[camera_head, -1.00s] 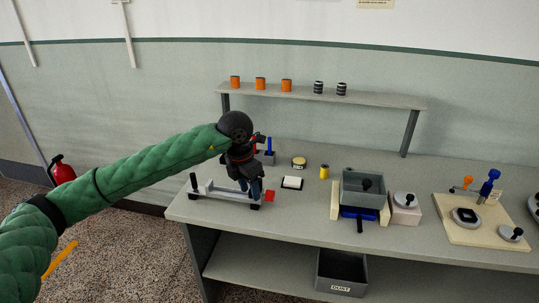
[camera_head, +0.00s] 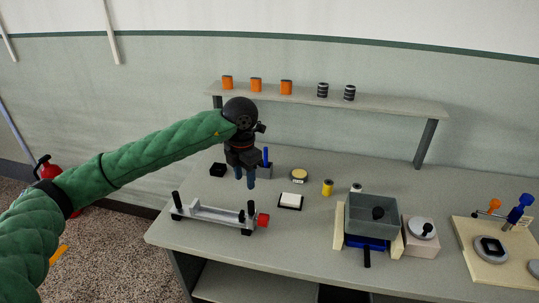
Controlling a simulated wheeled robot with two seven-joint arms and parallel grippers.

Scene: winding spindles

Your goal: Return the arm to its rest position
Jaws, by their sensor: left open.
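My left arm comes in from the left in a green sleeve. Its gripper (camera_head: 245,180) points down over the back left of the bench (camera_head: 310,240), behind the grey spindle frame (camera_head: 215,213) with its red end knob (camera_head: 263,220). The gripper is open and I see nothing between its fingers. Its fingertips are apart from the frame. The gripper partly covers a small grey holder with a blue upright piece (camera_head: 266,157). My right gripper is not in view.
A raised shelf (camera_head: 400,104) carries orange spools (camera_head: 256,85) and black-and-white striped spools (camera_head: 323,90). A grey bin (camera_head: 372,217) stands mid-bench. A white pad (camera_head: 291,200), a yellow cylinder (camera_head: 327,188) and a black block (camera_head: 217,170) lie nearby. A wooden board (camera_head: 480,262) is at right.

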